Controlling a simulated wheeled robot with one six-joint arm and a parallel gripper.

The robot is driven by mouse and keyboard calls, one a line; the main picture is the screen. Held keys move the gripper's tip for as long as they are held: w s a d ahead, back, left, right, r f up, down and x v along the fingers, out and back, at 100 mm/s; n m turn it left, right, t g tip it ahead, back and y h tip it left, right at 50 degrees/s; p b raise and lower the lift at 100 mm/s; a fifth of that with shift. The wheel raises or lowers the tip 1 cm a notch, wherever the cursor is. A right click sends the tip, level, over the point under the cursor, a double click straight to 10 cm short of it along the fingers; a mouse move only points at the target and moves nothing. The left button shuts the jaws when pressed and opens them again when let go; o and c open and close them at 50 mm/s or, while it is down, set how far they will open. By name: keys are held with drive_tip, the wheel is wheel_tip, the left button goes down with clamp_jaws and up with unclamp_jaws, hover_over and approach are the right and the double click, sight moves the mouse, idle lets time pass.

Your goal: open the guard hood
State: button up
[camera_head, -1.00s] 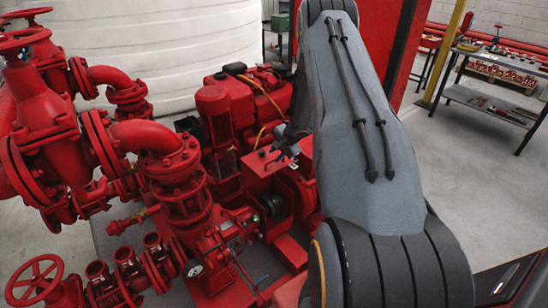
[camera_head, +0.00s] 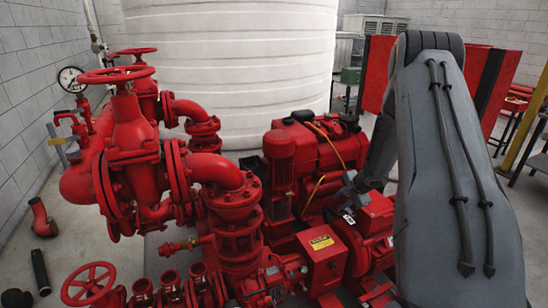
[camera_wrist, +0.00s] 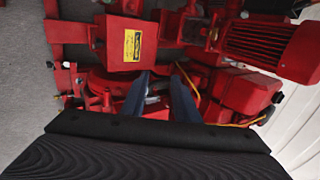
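The red box with a yellow label (camera_head: 328,262), which looks like the guard hood, sits between the pipework and the red machine at the right. It also shows in the wrist view (camera_wrist: 121,61), upper left of my gripper. I cannot tell whether it is shut or raised. My gripper (camera_wrist: 160,76) has its two blue-grey fingers apart, with red machinery beyond and nothing clearly held between them. In the head view, the gripper (camera_head: 352,187) is small and partly hidden, behind and right of the labelled box.
Red pipes and valves with handwheels (camera_head: 116,75) stand at the left. The finned red motor (camera_head: 279,160) and engine body (camera_head: 335,150) lie behind the box. A large white tank (camera_head: 230,60) stands at the back.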

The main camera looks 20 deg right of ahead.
drive_tip(key=a+r+n+h, duration=0.25)
drive_tip(key=a+r, duration=0.25)
drive_tip(key=r, duration=0.3)
drive_tip(key=s+a+r+n+g, duration=0.1)
drive_tip(key=s+a+r+n, duration=0.3)
drive_tip(key=s+a, duration=0.2)
drive_tip(key=s+a+r+n+g+b, duration=0.1)
drive_tip(key=s+a+r+n, duration=0.3)
drive_tip(key=s+a, duration=0.3)
drive_tip(key=shift+s+a+g, duration=0.15)
drive_tip(key=shift+a+g, duration=0.15)
drive_tip(key=shift+a, duration=0.3)
drive_tip(key=s+a+n, duration=0.2)
drive_tip(key=s+a, duration=0.1)
drive_tip(key=s, duration=0.2)
drive_tip(key=s+a+r+n+g+y, duration=0.1)
drive_tip(key=s+a+n, duration=0.1)
drive_tip(key=s+a, duration=0.2)
drive_tip(key=s+a+r+n+g+b, duration=0.1)
drive_tip(key=s+a+n, duration=0.1)
drive_tip(key=s+a, duration=0.2)
drive_tip(key=shift+s+y, duration=0.35)
drive_tip(key=shift+s, duration=1.1)
drive_tip(key=shift+c, duration=1)
drive_tip(key=shift+s+a+g, duration=0.2)
drive_tip(key=shift+a+g, duration=0.05)
drive_tip(key=shift+g, duration=0.05)
clamp_jaws()
